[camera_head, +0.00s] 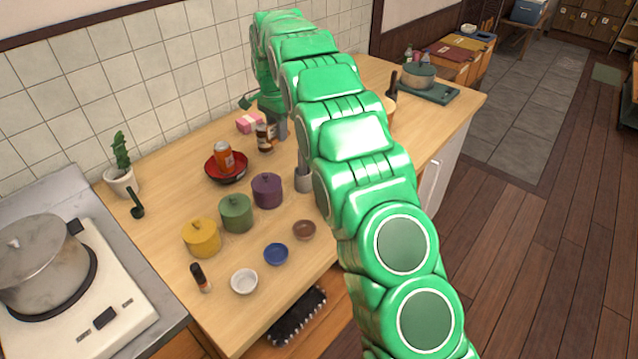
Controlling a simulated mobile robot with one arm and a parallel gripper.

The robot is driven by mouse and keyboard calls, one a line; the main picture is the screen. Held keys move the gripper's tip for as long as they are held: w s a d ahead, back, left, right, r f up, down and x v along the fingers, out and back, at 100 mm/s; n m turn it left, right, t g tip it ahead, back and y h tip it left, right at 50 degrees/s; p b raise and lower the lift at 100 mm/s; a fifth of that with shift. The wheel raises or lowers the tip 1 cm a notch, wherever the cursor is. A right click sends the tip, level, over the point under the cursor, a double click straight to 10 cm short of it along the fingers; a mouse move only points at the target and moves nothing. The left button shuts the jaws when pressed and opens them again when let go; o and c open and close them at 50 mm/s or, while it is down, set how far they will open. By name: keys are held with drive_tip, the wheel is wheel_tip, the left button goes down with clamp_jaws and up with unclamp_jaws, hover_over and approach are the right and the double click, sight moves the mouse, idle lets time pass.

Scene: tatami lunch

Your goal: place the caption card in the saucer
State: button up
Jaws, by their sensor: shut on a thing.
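My green arm reaches over the counter and bends down near the tiled wall. The grey end of my gripper (280,128) shows partly behind the arm, above the back of the counter. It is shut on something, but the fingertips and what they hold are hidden. I cannot make out the caption card. Three small round dishes stand at the front: a white one (244,282), a blue one (276,254) and a brown one (304,230). I cannot tell which dish, if any, is the saucer. My gripper is well behind them, apart from them.
Yellow (201,238), green (237,213) and purple (267,191) lidded pots stand behind the dishes. A dark bottle (264,138), pink-and-white block (249,122), grey cup (304,181) and small bottle (201,278) stand nearby.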

drive_tip(key=shift+r, duration=3.15)
drive_tip(key=shift+s+d+r, duration=0.1)
drive_tip(key=shift+s+d, duration=0.25)
drive_tip(key=shift+s, duration=0.05)
drive_tip(key=s+d, duration=0.5)
drive_tip(key=s, duration=0.5)
drive_tip(key=s+d, duration=0.6)
drive_tip(key=s, duration=0.3)
drive_tip(key=s+d, duration=0.5)
drive_tip(key=s, duration=0.5)
drive_tip(key=w+f, duration=0.8)
drive_tip(key=w+a+f, duration=0.1)
drive_tip(key=w+f, duration=0.3)
drive_tip(key=f, duration=0.1)
drive_tip(key=shift+w+f, duration=0.1)
drive_tip(key=shift+w, duration=0.1)
drive_tip(key=shift+w+a+f, duration=0.1)
drive_tip(key=shift+w+f, duration=0.8)
drive_tip(key=shift+f, duration=1.65)
drive_tip(key=shift+f, duration=0.1)
